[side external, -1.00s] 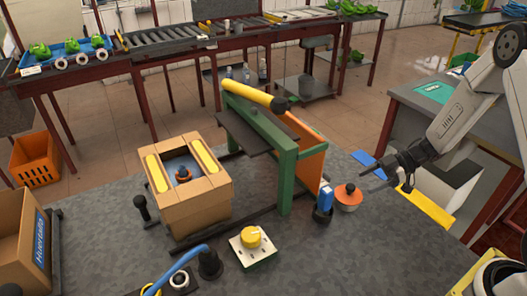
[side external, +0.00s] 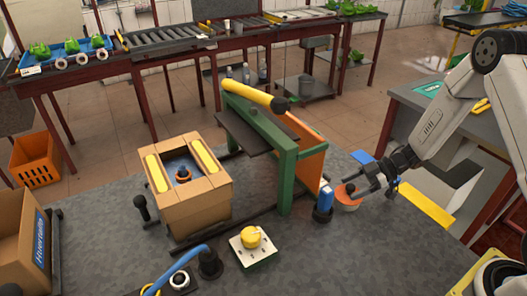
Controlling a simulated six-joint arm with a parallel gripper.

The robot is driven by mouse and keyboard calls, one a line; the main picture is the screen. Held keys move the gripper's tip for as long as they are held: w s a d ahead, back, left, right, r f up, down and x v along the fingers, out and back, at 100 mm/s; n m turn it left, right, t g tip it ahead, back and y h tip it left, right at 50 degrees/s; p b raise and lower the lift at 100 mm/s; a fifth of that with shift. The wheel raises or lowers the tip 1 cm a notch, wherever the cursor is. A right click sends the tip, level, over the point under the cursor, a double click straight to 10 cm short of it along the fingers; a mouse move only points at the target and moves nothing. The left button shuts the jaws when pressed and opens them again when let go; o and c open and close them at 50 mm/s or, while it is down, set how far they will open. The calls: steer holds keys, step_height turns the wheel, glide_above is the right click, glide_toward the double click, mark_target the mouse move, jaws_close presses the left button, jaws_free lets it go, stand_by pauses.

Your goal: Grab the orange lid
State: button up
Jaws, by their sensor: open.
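The orange lid (side external: 346,193) sits on a small round pot with a pale lower part, at the right side of the grey work table. It has a dark round knob on top. My gripper (side external: 354,187) is open, with its dark fingers pointing left at the lid's knob. The fingers partly cover the lid. I cannot tell whether they touch it or whether the knob is between them.
A blue-topped item in a black holder (side external: 324,205) stands just left of the pot. A green frame with an orange panel (side external: 312,150) rises behind it. A box with a yellow knob (side external: 251,238) and a cardboard box (side external: 190,205) stand further left.

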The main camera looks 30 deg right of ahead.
jaws_close()
steer(key=shift+r, duration=0.15)
steer(key=shift+r, duration=0.8)
steer(key=s+a+r, duration=0.1)
steer(key=s+r, duration=1)
steer(key=s, duration=0.3)
steer(key=shift+a, duration=0.1)
steer(key=shift+w, duration=0.1)
